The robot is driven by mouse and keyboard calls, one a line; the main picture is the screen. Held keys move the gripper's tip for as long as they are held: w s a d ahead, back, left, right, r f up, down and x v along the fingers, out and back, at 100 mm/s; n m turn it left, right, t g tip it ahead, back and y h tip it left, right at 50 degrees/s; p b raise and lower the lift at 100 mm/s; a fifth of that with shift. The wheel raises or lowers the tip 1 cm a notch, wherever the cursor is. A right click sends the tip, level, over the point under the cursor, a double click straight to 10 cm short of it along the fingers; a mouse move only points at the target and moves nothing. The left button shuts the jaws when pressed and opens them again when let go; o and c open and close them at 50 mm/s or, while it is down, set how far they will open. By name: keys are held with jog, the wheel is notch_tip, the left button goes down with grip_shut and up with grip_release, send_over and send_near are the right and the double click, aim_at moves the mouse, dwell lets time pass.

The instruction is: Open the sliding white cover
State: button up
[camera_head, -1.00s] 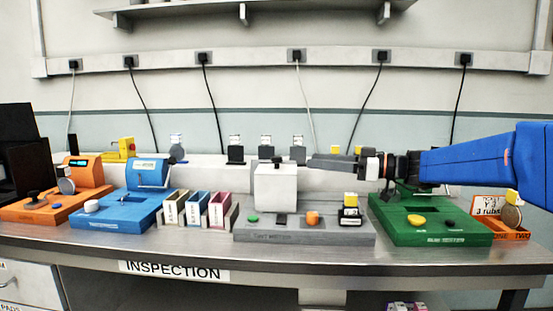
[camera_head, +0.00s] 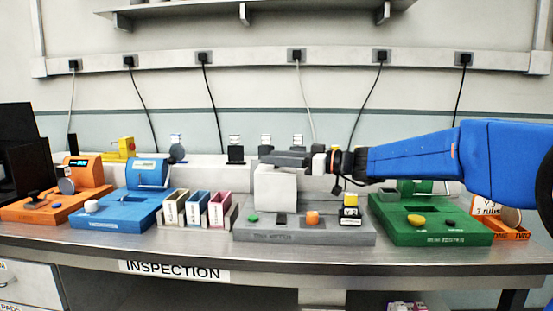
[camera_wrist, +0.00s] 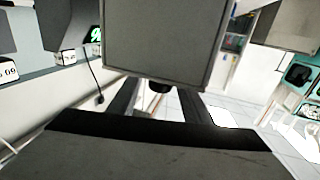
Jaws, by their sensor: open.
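The white cover (camera_head: 275,190) is a pale box standing on the grey module (camera_head: 365,236). My gripper (camera_head: 270,158) reaches in from the right, level, with its fingers across the cover's top edge. The cover's small black top knob is hidden behind the fingers in the head view. In the wrist view a large grey square face (camera_wrist: 165,40), likely the cover, fills the upper middle. A dark knob (camera_wrist: 159,87) shows at its lower edge, between the two fingers of my open gripper (camera_wrist: 158,95). I cannot tell whether the fingers touch it.
The grey module carries a green button (camera_head: 252,218), an orange knob (camera_head: 312,217) and a small yellow-topped block (camera_head: 350,205). A green module (camera_head: 440,228) stands right, under my arm. Three coloured bins (camera_head: 198,210) and a blue module (camera_head: 120,212) stand left. Front bench edge is clear.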

grip_shut()
jog(key=d, duration=1.1)
jog(key=shift+s+d, duration=0.2)
jog(key=shift+d, duration=0.2)
grip_release()
jog(key=v, duration=1.7)
jog(key=shift+d, duration=0.15)
jog(key=shift+s, duration=0.1)
